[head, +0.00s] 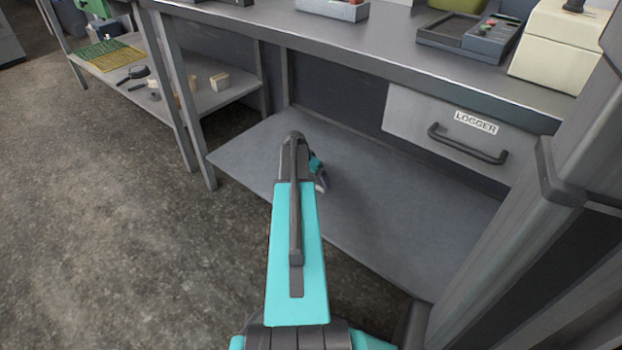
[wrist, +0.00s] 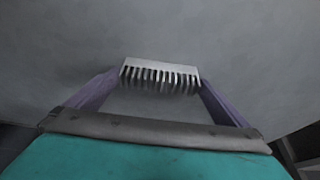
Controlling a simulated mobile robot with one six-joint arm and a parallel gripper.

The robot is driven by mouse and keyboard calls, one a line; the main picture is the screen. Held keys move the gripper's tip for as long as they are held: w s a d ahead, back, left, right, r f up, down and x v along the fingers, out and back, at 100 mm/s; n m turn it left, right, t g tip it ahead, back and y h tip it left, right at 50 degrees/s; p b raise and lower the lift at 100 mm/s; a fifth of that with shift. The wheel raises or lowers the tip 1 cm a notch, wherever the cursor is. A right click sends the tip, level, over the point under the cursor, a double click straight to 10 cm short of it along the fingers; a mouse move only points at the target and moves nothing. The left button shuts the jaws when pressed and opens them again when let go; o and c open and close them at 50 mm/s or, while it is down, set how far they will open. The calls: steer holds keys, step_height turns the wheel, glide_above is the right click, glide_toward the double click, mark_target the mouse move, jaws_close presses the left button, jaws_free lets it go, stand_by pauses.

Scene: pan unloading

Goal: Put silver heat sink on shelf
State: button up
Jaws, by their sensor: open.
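The silver heat sink (wrist: 160,70), a pale finned block, shows in the wrist view between the tips of my two purple-grey fingers. Its fins point toward me, and behind it is a plain grey surface, which appears to be the shelf. My gripper (wrist: 160,77) is open, with one finger at each end of the heat sink; I cannot tell whether they touch it. In the head view my gripper (head: 321,180) is over the lower grey shelf (head: 400,215), partly hidden by my arm. The heat sink cannot be made out there.
The workbench top (head: 380,50) overhangs the shelf, with a drawer (head: 445,130) labelled LOGGER at right. Bench legs stand at left. Another low shelf (head: 215,97) at left holds small blocks and a dark pan-like item. The visible lower shelf around my gripper is clear.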

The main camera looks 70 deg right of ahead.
steer(key=shift+r, duration=0.15)
steer(key=p+v, duration=0.4)
steer(key=v, duration=0.8)
stand_by(0.5)
